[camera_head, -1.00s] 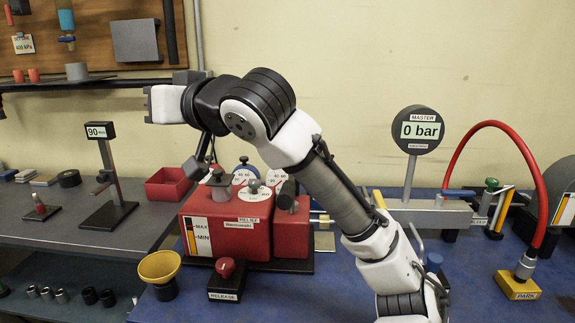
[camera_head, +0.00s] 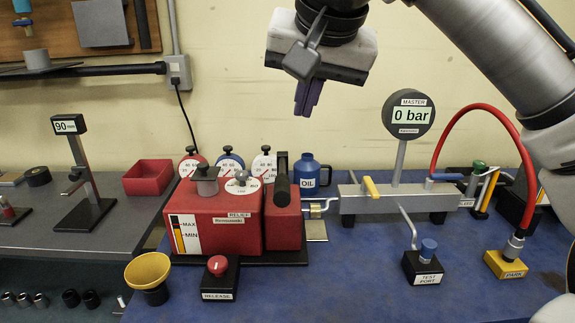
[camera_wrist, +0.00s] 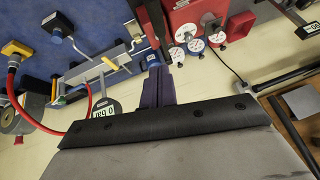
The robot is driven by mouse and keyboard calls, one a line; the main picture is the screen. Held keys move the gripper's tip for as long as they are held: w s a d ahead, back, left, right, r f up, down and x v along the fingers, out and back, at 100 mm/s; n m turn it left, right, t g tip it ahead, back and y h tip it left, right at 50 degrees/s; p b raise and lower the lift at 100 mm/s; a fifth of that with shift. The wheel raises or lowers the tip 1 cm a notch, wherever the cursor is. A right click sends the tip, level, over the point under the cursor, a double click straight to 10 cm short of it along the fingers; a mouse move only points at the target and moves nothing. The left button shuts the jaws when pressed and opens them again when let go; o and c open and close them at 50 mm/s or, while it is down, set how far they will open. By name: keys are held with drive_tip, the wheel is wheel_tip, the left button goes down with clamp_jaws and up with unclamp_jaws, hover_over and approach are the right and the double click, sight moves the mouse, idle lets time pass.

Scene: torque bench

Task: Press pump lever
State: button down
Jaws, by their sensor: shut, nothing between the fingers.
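The red hydraulic pump (camera_head: 215,218) stands on the blue bench in the head view, with MAX/MIN and RELIEF labels. Its black pump lever (camera_head: 282,180) stands upright on the red block at the pump's right side. My gripper (camera_head: 305,110) is shut and empty, pointing down in the air above and slightly right of the lever, clear of it. In the wrist view my purple fingers (camera_wrist: 158,88) are together. The pump's red body also shows at the top of that view (camera_wrist: 195,12).
A blue OIL can (camera_head: 309,178) stands right of the lever. The gauge (camera_head: 409,117) reads 0 bar above a grey manifold (camera_head: 360,203). A RELEASE knob (camera_head: 218,266) and yellow funnel (camera_head: 148,273) sit in front. A red hose (camera_head: 462,116) arches at right.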

drive_tip(key=p, duration=0.2)
hover_over(285, 181)
drive_tip(key=d, duration=0.1)
wheel_tip(285, 181, down, 8)
drive_tip(key=f, duration=0.1)
drive_tip(key=shift+s+a+f+p, duration=0.1)
drive_tip(key=shift+s+f, duration=0.15)
drive_tip(key=shift+f, duration=0.3)
drive_tip(key=shift+s+a+f+p, duration=0.15)
drive_tip(key=shift+s+f, duration=0.15)
drive_tip(key=shift+f, duration=0.25)
drive_tip(key=shift+s+f+p, duration=0.1)
drive_tip(key=shift+s+f, duration=0.15)
drive_tip(key=shift+f, duration=0.3)
drive_tip(key=shift+f, duration=0.1)
